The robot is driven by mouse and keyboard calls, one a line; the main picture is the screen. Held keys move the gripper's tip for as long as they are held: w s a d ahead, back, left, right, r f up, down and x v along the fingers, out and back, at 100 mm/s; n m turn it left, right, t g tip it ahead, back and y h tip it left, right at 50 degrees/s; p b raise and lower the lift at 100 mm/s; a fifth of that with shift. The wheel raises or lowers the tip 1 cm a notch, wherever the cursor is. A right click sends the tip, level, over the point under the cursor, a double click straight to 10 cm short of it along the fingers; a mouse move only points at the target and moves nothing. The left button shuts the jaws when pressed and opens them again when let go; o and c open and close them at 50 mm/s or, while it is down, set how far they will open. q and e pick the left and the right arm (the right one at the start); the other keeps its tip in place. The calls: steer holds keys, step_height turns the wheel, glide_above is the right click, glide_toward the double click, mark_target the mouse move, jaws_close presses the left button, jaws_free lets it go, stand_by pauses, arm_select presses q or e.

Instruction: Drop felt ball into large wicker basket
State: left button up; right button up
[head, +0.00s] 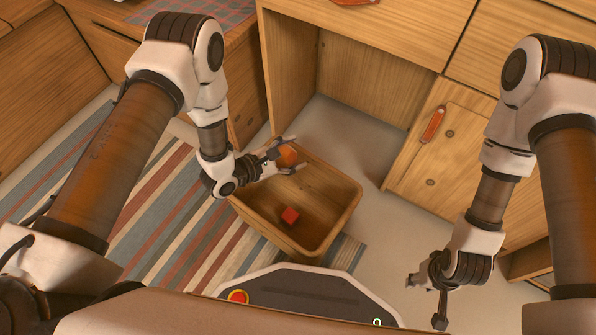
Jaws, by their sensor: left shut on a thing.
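An orange ball (288,155), the felt ball, is between the fingers of my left gripper (287,156). That gripper is shut on it, over the far left corner of an open tan bin. The bin (339,185) is the only basket-like container in view; its walls look like smooth wood, with no clear weave. It stands on the floor, and a red cube (290,216) lies inside it. My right gripper (424,302) is at the lower right, away from the bin, with its fingers apart and nothing between them.
A wooden cabinet with an open bay (365,85) stands behind the bin. A door with an orange leather pull (433,124) is to its right. A striped rug (150,225) lies on the left and reaches under the bin. Grey floor (385,235) is clear right of the bin.

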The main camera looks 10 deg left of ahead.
arm_select(q)
steer(key=s+d+f+m+g+h+b, duration=0.1)
steer(key=s+f+b, duration=0.3)
steer(key=f, duration=0.5)
steer(key=shift+d+m+g+h+b, duration=0.3)
steer(key=shift+m+g+h+b, duration=0.3)
steer(key=shift+b, duration=0.35)
steer(key=o, duration=1.2)
steer(key=v, duration=1.2)
steer(key=shift+r, duration=0.1)
